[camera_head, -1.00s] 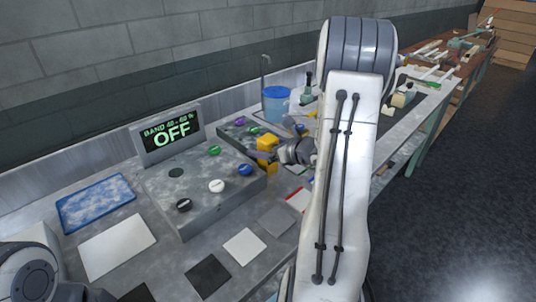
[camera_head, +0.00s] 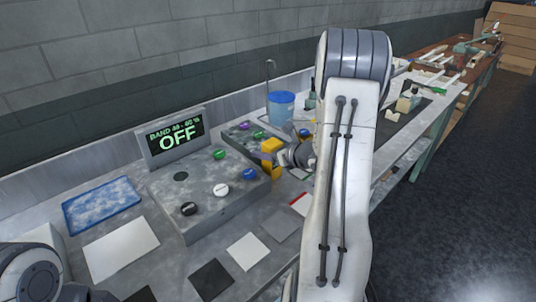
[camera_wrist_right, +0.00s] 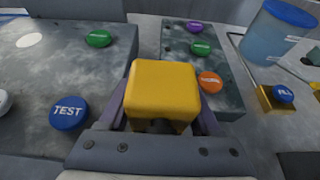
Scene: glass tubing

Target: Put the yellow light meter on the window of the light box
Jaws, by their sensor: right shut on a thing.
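The yellow light meter (camera_head: 271,146) is held in my right gripper (camera_head: 282,158), by the right rear corner of the light box in the head view. In the right wrist view the meter (camera_wrist_right: 162,88) fills the space between the fingers of my right gripper (camera_wrist_right: 160,118). The light box (camera_head: 206,203) is grey with a display reading OFF (camera_head: 175,138). A dark round spot (camera_head: 181,176) on its top looks like the window; a pale disc shows there in the wrist view (camera_wrist_right: 31,40). My left arm shows at the lower left, its gripper out of view.
Green (camera_head: 219,154), white (camera_head: 221,189), blue (camera_head: 249,174) and black (camera_head: 189,209) buttons sit on the box top. A second button box (camera_head: 233,136) and a blue-lidded container (camera_head: 281,106) stand behind. Flat squares and a blue tray (camera_head: 102,204) lie around the box.

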